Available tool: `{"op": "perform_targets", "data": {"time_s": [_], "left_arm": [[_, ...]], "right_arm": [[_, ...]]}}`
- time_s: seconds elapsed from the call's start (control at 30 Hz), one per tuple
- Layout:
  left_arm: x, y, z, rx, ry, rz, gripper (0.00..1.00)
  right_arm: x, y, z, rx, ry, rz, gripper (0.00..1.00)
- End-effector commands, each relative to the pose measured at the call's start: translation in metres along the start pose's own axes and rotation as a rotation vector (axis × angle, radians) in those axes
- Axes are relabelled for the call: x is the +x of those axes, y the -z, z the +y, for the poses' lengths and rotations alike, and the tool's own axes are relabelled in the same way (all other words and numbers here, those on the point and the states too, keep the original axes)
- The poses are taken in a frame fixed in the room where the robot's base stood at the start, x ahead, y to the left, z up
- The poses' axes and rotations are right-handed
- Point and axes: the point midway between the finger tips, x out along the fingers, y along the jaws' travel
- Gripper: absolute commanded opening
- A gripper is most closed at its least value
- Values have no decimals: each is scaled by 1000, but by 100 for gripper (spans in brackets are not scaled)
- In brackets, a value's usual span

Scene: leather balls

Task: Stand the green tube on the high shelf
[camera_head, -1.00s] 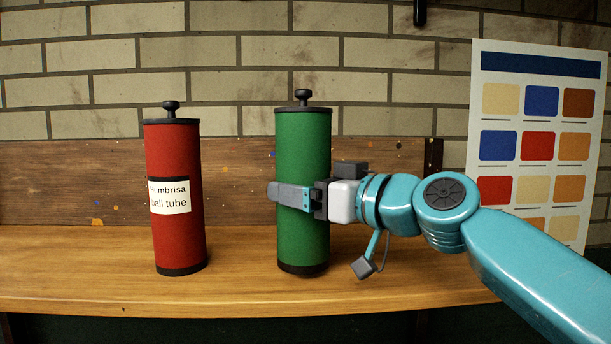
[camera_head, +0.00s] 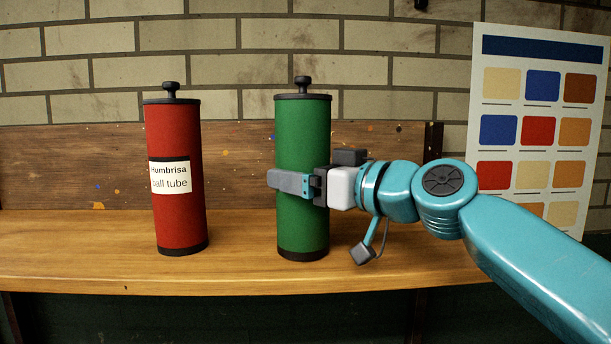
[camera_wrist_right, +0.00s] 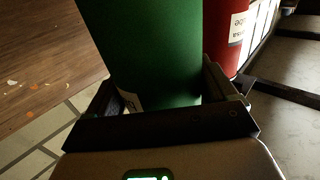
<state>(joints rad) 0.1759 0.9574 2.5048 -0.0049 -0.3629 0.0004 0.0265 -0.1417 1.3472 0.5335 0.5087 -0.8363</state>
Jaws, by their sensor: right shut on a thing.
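The green tube (camera_head: 303,133), with a black knobbed cap and black base, is upright over the wooden shelf (camera_head: 110,270). My right gripper (camera_head: 298,184) is shut around its lower half from the right. Whether its base touches the wood or hangs just above is hard to tell. In the right wrist view the green tube (camera_wrist_right: 155,50) fills the space between the fingers, and its ends are out of frame. My left gripper is not in view.
A red tube (camera_head: 176,130) with a white label stands upright to the left, apart from the green one; it also shows in the right wrist view (camera_wrist_right: 223,35). A board (camera_head: 60,165) and brick wall are behind. A colour-swatch poster (camera_head: 538,120) is at the right.

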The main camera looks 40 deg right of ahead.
Motion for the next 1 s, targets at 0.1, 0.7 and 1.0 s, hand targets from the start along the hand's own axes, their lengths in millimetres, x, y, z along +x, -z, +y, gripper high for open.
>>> {"op": "perform_targets", "data": {"time_s": [0.1, 0.7, 1.0], "left_arm": [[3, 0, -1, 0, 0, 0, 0], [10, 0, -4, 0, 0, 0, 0], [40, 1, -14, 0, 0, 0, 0]], "right_arm": [[-1, -2, 0, 0, -1, 4, 30], [-7, -7, 0, 0, -1, 1, 100], [-77, -10, 2, -2, -5, 6, 100]]}}
